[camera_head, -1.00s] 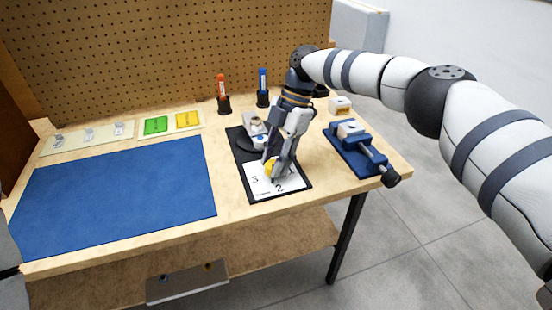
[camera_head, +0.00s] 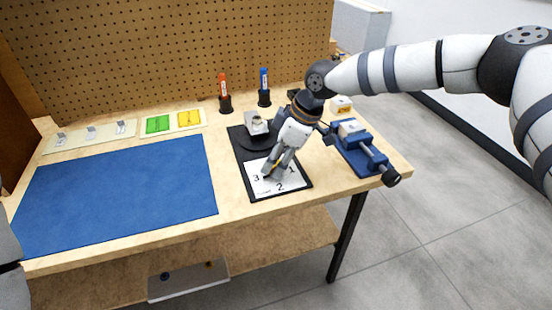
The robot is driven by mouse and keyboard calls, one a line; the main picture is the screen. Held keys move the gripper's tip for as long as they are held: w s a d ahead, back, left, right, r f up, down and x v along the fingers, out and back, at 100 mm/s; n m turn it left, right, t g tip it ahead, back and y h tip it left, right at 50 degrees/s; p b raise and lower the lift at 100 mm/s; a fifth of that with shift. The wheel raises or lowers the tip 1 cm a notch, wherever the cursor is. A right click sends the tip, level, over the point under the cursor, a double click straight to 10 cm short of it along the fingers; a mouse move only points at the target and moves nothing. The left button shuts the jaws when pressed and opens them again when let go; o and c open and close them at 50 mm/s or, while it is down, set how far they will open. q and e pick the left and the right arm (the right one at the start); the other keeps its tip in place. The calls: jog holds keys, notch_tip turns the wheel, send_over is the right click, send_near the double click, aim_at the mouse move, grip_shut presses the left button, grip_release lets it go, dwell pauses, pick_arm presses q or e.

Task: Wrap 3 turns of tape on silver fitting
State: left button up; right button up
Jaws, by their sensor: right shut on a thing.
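The silver fitting (camera_head: 256,122) sits on a dark round base at the back of a black board (camera_head: 237,141). A white card (camera_head: 289,184) marked 1, 2 and 3 lies on the front of the board. My right gripper (camera_head: 271,173) points down over the card, between the 3 and the 1. It is shut on the yellow tape, of which only a small sliver shows between the fingers. I cannot make out a tape strand to the fitting. My left gripper is out of view.
A blue vise (camera_head: 358,158) stands right of the board, near my right arm. A blue mat (camera_head: 115,195) lies at left. Red (camera_head: 222,84) and blue (camera_head: 264,80) markers stand upright behind. Green (camera_head: 157,124) and yellow (camera_head: 189,118) pieces lie on a tray.

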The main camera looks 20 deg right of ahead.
jog(key=shift+s+m+t+h, duration=0.1)
jog(key=shift+m+t+h, duration=0.2)
jog(key=shift+m, duration=1.2)
jog(key=o, duration=1.1)
jog(key=v, duration=1.2)
jog(key=shift+s+a, duration=0.1)
